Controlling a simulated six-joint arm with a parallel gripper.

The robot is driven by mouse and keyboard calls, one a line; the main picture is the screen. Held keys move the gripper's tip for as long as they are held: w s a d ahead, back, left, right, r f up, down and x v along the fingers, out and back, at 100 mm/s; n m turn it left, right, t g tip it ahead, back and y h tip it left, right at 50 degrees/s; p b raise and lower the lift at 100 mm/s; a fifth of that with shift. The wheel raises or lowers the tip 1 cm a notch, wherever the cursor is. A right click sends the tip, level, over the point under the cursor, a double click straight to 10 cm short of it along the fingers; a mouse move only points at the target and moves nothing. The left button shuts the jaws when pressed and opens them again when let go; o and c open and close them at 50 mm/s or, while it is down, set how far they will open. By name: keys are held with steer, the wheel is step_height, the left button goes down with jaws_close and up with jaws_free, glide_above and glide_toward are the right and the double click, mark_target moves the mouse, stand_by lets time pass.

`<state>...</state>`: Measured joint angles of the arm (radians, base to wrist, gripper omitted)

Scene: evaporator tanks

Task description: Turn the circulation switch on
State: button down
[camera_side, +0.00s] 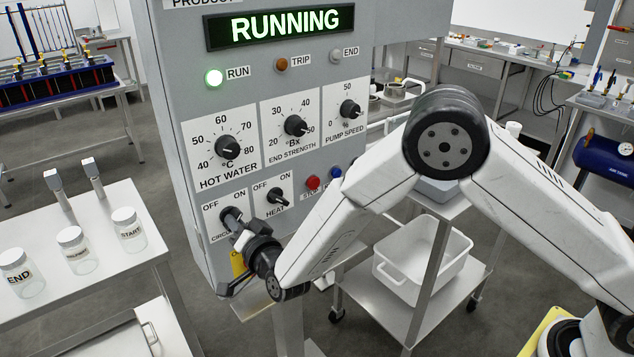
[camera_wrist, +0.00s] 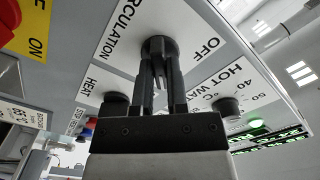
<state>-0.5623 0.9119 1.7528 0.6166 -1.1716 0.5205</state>
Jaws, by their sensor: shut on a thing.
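The circulation switch (camera_side: 230,214) is a black rotary knob at the lower left of the grey control panel, on a white plate marked OFF and ON. In the wrist view the circulation switch (camera_wrist: 158,44) sits between my two fingers, under the words CIRCULATION and OFF. My gripper (camera_side: 240,226) reaches the knob from the front and is shut on it; the fingers also show in the wrist view (camera_wrist: 160,64). The fingers hide much of the knob, so I cannot tell which way its pointer faces.
The heat switch (camera_side: 278,196) is close on the right. Hot water (camera_side: 227,147), end strength (camera_side: 295,126) and pump speed (camera_side: 350,110) dials are above. The display (camera_side: 285,23) reads RUNNING; the RUN lamp (camera_side: 214,77) glows green. A jar table (camera_side: 100,285) stands left.

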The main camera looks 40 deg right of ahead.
stand_by(0.4)
steer(key=c, duration=0.6)
jaws_free()
steer(key=shift+c, duration=0.2)
steer(key=shift+s, duration=0.15)
steer(key=s, duration=0.7)
steer(key=shift+s, duration=0.3)
steer(key=shift+w+d, duration=0.1)
steer(key=shift+d, duration=0.05)
